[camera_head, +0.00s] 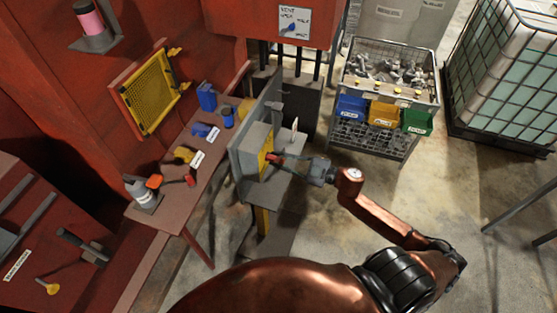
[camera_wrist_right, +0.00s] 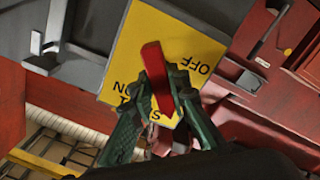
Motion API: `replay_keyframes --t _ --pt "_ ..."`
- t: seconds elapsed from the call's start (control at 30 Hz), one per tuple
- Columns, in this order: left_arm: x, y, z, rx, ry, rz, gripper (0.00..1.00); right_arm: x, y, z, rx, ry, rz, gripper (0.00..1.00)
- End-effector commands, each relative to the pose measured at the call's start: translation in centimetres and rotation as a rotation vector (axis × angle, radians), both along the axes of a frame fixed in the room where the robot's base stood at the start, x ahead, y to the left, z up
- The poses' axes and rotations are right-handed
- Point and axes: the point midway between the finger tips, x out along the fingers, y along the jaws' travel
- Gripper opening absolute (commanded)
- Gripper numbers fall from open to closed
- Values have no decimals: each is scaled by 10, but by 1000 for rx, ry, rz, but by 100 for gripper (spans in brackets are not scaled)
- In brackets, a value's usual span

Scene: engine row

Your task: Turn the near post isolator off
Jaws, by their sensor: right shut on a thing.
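The near post isolator is a yellow plate (camera_wrist_right: 183,40) with a red handle (camera_wrist_right: 154,62), marked OFF and ON, in the right wrist view. In the head view the yellow plate (camera_head: 265,158) faces right on a grey box on the post, with the red handle (camera_head: 274,158) in front of it. My right gripper (camera_wrist_right: 160,88) is shut on the red handle, its dark green fingers on both sides. The handle's tip sticks out beyond the fingers. In the head view the right gripper (camera_head: 283,159) reaches the handle from the right. My left gripper is not in view.
A brown bench (camera_head: 168,208) with blue, yellow and red fittings stands left of the post. A wire cage (camera_head: 352,134) with blue, yellow and green bins stands behind at the right. A caged tank (camera_head: 508,75) is far right. Open floor lies between them.

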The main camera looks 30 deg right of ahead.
Motion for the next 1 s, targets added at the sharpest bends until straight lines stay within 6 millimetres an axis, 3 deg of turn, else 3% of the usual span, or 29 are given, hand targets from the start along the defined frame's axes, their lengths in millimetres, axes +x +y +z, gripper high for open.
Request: replay_keyframes --t 0.6,1.0 --pt "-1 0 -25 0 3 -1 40 0 -1 -2 -452 -354 -2 0" --pt "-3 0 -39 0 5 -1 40 0 0 -1 -640 -501 0 0"
